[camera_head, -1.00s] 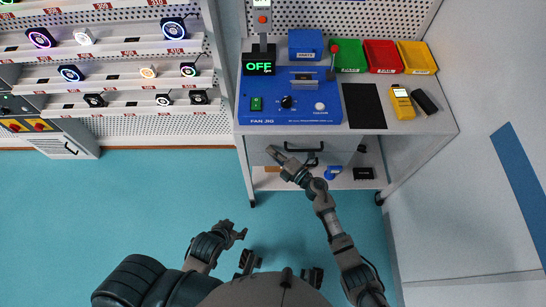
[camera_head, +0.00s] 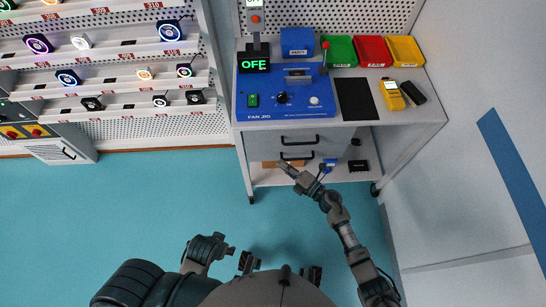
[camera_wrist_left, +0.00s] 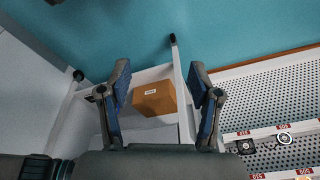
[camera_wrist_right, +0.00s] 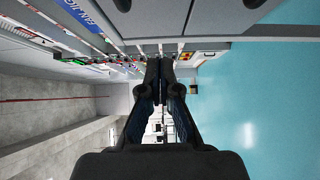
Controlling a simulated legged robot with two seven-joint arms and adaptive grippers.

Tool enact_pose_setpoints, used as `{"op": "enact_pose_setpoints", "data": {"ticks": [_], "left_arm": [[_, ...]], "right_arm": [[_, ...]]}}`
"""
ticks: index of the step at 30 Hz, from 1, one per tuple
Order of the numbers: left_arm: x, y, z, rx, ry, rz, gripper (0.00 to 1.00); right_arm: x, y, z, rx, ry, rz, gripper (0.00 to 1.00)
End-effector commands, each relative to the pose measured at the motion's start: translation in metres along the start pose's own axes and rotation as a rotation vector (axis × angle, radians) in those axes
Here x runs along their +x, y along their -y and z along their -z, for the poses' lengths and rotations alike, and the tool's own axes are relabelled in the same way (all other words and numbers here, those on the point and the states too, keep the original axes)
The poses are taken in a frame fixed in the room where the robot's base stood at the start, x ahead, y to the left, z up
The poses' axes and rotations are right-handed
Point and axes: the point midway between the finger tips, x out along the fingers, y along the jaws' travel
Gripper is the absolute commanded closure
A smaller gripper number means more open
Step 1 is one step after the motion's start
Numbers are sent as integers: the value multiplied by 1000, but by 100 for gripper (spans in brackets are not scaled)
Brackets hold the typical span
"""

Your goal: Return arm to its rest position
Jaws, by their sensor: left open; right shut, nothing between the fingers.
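My right gripper (camera_head: 284,166) is at the end of my right arm, low in front of the bench, near the drawers in the head view. Its fingers meet with nothing between them in the right wrist view (camera_wrist_right: 160,64). My left arm is folded close to my body at the bottom of the head view. In the left wrist view my left gripper (camera_wrist_left: 157,67) has its fingers wide apart and empty. A brown box (camera_wrist_left: 153,98) shows between them, farther off on the lower shelf.
The bench (camera_head: 355,140) has drawers under it and carries a blue fan jig (camera_head: 270,113) whose display reads OFF. Green (camera_head: 341,50), red (camera_head: 372,50) and yellow (camera_head: 405,50) bins stand behind. A fan rack (camera_head: 120,75) is at left. The teal floor (camera_head: 120,200) is clear.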

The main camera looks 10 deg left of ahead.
Motion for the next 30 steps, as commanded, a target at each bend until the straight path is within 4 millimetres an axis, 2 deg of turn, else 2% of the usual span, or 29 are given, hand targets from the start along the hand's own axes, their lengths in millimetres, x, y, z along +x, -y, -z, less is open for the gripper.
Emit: {"op": "enact_pose_setpoints", "data": {"ticks": [3, 6, 17, 20, 23, 26, 28, 30], "left_arm": [[8, 0, -1, 0, 5, -1, 37], [12, 0, 0, 1, 3, -1, 37], [16, 0, 1, 1, 3, -1, 37], [26, -1, 2, 2, 5, -2, 37], [52, -2, -1, 4, 15, -3, 37], [83, -3, -6, 7, 23, -5, 37], [103, -4, -13, 9, 27, -6, 37], [121, -5, -20, 11, 33, -6, 37]], "right_arm": [[-21, -1, 2, -1, -1, 0, 100], [-31, -1, 3, -1, -3, 0, 100], [-38, 0, 2, 9, 5, -1, 100], [-47, 4, -9, 98, 100, -7, 100], [-78, 24, -36, 334, 344, -7, 100], [-135, 72, -54, 638, 652, 27, 100], [-179, 112, -50, 839, 849, 71, 100], [-223, 150, -35, 1018, 1024, 124, 100]]}}
